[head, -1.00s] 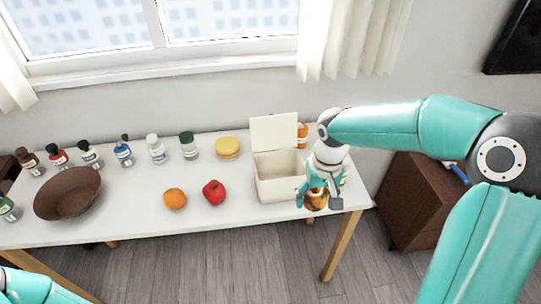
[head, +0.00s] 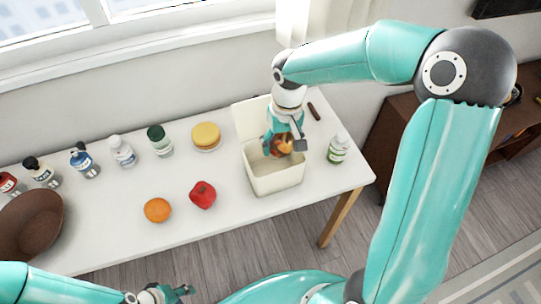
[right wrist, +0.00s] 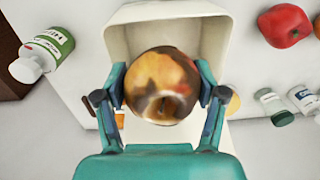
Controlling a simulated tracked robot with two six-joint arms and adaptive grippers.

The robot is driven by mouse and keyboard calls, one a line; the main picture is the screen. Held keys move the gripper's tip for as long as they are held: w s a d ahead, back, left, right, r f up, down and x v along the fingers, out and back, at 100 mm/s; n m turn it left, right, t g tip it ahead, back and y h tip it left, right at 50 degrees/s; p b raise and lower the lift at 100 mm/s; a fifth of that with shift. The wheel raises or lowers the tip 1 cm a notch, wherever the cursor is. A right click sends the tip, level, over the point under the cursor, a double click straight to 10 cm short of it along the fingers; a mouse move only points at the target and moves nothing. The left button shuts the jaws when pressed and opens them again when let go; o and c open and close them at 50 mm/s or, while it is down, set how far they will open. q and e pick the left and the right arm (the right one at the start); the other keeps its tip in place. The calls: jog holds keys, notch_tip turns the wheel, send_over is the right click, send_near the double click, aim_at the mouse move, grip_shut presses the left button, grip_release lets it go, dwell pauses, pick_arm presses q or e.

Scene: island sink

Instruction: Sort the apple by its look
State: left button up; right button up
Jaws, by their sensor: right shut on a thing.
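The apple (head: 285,147) is yellow-orange with dark brown patches. In the right wrist view the apple (right wrist: 162,85) sits between both fingers. My right gripper (head: 283,142) is shut on it, over the mouth of the white lidded bin (head: 276,181). The bin's lid stands open at the back. In the right wrist view the bin (right wrist: 125,42) shows around and behind the apple. Whether the apple is above or below the rim is hard to tell. My left gripper (head: 168,294) is at the bottom edge, apart from everything on the table; its finger opening is unclear.
A red fruit (head: 203,195) and an orange (head: 157,210) lie left of the bin. A yellow round thing (head: 206,136) and several bottles line the back. A brown bowl (head: 35,228) is at the left. A green-labelled bottle (head: 338,149) stands right of the bin. The front middle is clear.

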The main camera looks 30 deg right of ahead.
jog(key=shift+f+b, duration=1.2)
jog(key=shift+f, duration=0.85)
jog(key=o, duration=1.3)
jog(key=shift+o, duration=0.2)
jog(key=shift+r, duration=0.15)
jog(key=r, duration=1.1)
jog(key=shift+d+r, duration=0.25)
jog(key=shift+r, duration=0.1)
